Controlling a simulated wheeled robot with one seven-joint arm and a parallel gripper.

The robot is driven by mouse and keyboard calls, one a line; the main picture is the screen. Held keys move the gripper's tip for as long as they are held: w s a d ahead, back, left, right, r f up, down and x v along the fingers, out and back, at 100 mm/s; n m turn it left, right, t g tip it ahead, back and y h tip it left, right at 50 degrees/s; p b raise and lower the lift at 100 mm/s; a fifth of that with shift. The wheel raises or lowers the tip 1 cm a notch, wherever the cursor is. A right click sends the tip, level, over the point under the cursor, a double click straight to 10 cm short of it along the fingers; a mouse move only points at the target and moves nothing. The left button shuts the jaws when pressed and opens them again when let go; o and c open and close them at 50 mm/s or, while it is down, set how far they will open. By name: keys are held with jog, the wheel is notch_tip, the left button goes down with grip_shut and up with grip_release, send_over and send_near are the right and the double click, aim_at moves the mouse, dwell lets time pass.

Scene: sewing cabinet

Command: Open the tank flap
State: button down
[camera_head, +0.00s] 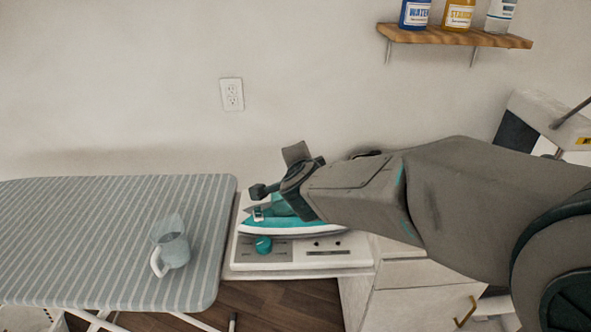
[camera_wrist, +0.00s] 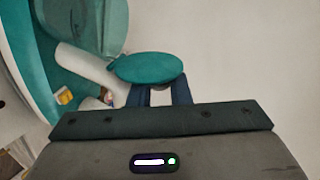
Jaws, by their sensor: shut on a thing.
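The iron (camera_head: 290,228), teal and white, rests on its white station (camera_head: 300,255) beside the ironing board. My gripper (camera_head: 258,192) is at the iron's upper front end, and my wrist hides much of the iron's top. In the wrist view the tank flap (camera_wrist: 147,67) is a teal oval at the end of the white neck of the iron. My gripper (camera_wrist: 165,92) is shut on this flap, with its dark fingers against the flap's lower side. The grip contact is partly hidden, and I cannot tell how far the flap stands open.
A clear measuring cup (camera_head: 172,247) stands on the striped ironing board (camera_head: 90,230) at the left. A shelf (camera_head: 455,37) with several bottles hangs at the upper right. A drawer cabinet (camera_head: 400,300) is below my arm.

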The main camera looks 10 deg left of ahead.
jog(key=shift+w+d+f+m+g+y+b, duration=0.15)
jog(key=shift+d+m+g+y+b, duration=0.15)
jog(key=shift+m+b, duration=0.3)
jog(key=shift+w+d+f+m+g+y+b, duration=0.1)
jog(key=shift+w+d+m+g+y+b, duration=0.1)
jog(key=shift+d+m+y+b, duration=0.3)
jog(key=shift+a, duration=0.1)
jog(key=c, duration=1.5)
grip_release()
jog(key=shift+o, duration=0.5)
jog(key=shift+s, duration=0.1)
jog(key=shift+f, duration=0.2)
